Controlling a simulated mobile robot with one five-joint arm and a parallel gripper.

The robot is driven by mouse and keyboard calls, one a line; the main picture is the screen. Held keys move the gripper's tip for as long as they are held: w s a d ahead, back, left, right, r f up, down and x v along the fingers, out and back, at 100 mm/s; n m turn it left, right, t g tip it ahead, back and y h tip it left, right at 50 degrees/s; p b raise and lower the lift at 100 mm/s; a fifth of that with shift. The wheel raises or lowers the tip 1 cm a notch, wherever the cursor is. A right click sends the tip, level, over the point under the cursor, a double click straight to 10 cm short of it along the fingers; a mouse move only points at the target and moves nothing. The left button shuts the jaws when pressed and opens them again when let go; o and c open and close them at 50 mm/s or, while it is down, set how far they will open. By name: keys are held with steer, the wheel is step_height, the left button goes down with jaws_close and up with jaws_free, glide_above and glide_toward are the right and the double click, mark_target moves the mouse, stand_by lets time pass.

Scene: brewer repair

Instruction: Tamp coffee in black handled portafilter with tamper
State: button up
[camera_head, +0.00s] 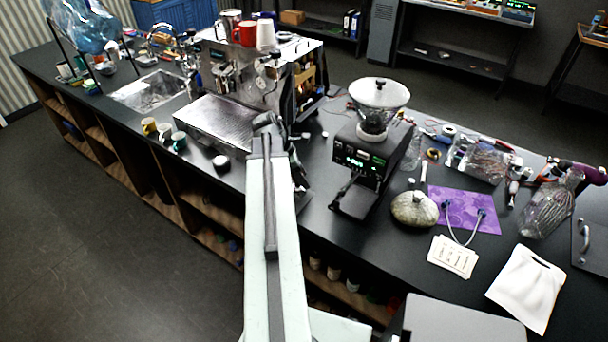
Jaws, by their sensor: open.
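My arm reaches from the bottom middle up to the counter. My gripper (272,124) is at its far end, in front of the espresso machine (240,75), small and partly hidden; nothing shows clearly between its jaws. A small dark round piece with a pale top (221,162) sits on the counter left of my arm; it may be the tamper. A dark handle-like shape (346,188) shows at the front of the grinder (362,160); I cannot tell if it is the portafilter. Dark parts lie just right of my arm and are partly hidden by it. No coffee bed is visible.
Several cups (165,133) stand left of the machine's metal tray (212,122). Right of the grinder are a domed stone-like object (414,209), a purple mat (466,211), cards (453,256) and a white bag (526,288). The counter's left front edge has some free room.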

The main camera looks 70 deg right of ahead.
steer(key=shift+r+p, duration=1.15)
jaws_close()
steer(key=shift+w+a+f, duration=0.1)
steer(key=shift+w+f, duration=0.05)
steer(key=shift+f, duration=0.05)
stand_by(1.0)
steer(key=shift+r, duration=0.1)
